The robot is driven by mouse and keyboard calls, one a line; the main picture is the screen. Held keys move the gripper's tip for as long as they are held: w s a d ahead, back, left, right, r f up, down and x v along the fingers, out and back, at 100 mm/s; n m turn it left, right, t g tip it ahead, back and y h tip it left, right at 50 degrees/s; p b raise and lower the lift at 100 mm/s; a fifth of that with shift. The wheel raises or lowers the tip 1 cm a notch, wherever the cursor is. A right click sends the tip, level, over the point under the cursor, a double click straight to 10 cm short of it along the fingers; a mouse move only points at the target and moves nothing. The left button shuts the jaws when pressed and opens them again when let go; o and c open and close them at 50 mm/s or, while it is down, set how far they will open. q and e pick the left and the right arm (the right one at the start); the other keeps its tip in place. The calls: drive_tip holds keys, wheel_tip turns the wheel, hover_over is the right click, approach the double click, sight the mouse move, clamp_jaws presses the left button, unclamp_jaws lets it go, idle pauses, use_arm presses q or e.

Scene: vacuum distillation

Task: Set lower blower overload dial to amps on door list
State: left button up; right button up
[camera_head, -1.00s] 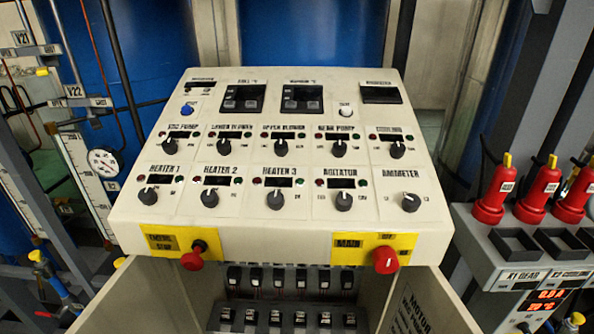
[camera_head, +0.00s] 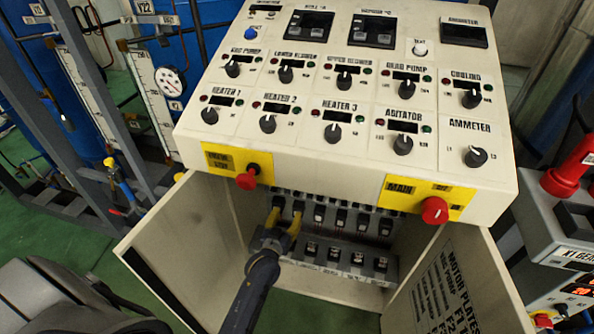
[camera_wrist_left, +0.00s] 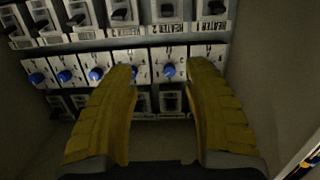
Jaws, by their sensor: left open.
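The open cabinet under the control panel holds rows of switchgear. In the left wrist view, a row of small overload units with blue dials (camera_wrist_left: 96,74) runs across the middle. I cannot read which unit is the lower blower's. In the head view the left gripper (camera_head: 285,220) reaches into the cabinet's left part. The door list (camera_head: 447,288), headed MOTOR PLATES, is on the right door; its amps are too small to read. My right gripper is out of view.
Open doors flank the cabinet: the left door (camera_head: 190,245) and the right door (camera_head: 480,295). Above are a red knob (camera_head: 246,178) on the left and a red main switch (camera_head: 435,210) on the right. The sloped panel (camera_head: 345,105) carries several black knobs.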

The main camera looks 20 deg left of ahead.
use_arm(q)
wheel_tip(320, 180, up, 6)
drive_tip(key=a+t, duration=0.1)
drive_tip(key=shift+y, duration=0.4)
drive_tip(key=w+a, duration=0.1)
drive_tip(key=w, duration=1)
drive_tip(key=w+a, duration=0.1)
drive_tip(key=w, duration=0.5)
drive_tip(key=shift+w+a, duration=0.35)
clamp_jaws()
